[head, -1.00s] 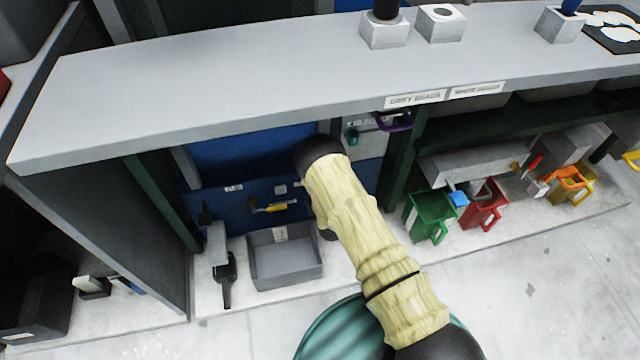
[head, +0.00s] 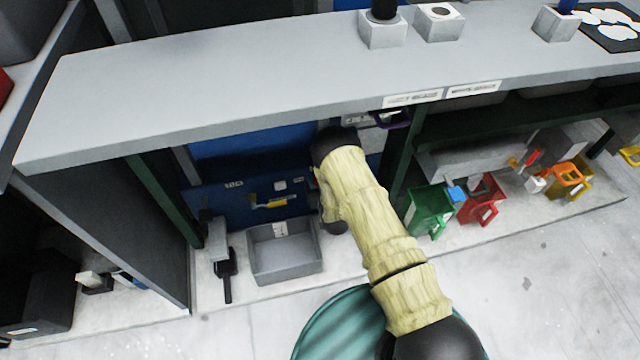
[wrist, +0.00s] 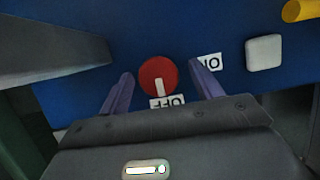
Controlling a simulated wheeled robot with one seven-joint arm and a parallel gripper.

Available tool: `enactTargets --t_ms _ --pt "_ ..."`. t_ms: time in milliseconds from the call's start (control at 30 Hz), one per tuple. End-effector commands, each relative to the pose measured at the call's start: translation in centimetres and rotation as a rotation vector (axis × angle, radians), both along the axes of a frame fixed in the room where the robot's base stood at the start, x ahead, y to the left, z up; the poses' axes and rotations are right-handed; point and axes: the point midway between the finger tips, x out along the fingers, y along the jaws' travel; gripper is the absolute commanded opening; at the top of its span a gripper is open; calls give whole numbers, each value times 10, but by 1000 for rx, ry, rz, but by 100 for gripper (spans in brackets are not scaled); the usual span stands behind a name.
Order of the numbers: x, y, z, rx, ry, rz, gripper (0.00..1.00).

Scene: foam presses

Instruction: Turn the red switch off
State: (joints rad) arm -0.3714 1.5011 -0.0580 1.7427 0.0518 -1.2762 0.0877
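The red switch (wrist: 158,73) is a round knob on a blue panel (wrist: 225,25) in the wrist view. Its white pointer bar aims down at the OFF label (wrist: 168,102). The ON label (wrist: 208,62) sits to its right. My gripper (wrist: 161,88) is open, with one purple finger on each side of the knob. I cannot tell whether either finger touches it. In the head view my arm hides the switch and the gripper under the grey shelf.
A white square button (wrist: 264,52) and a yellow handle (wrist: 300,10) are on the panel to the right. A grey bin (head: 285,252) stands below the panel. Green (head: 429,210) and red (head: 482,200) containers stand at right.

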Motion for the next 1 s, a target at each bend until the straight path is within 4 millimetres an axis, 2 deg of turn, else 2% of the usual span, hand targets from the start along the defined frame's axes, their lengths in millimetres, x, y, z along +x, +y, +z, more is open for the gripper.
enactTargets --t_ms 267,467,1000 --pt "0 -1 1 -2 0 -1 64" --pt "-15 -6 8 -4 2 -2 64" --pt "-108 -33 49 -3 5 -1 64"
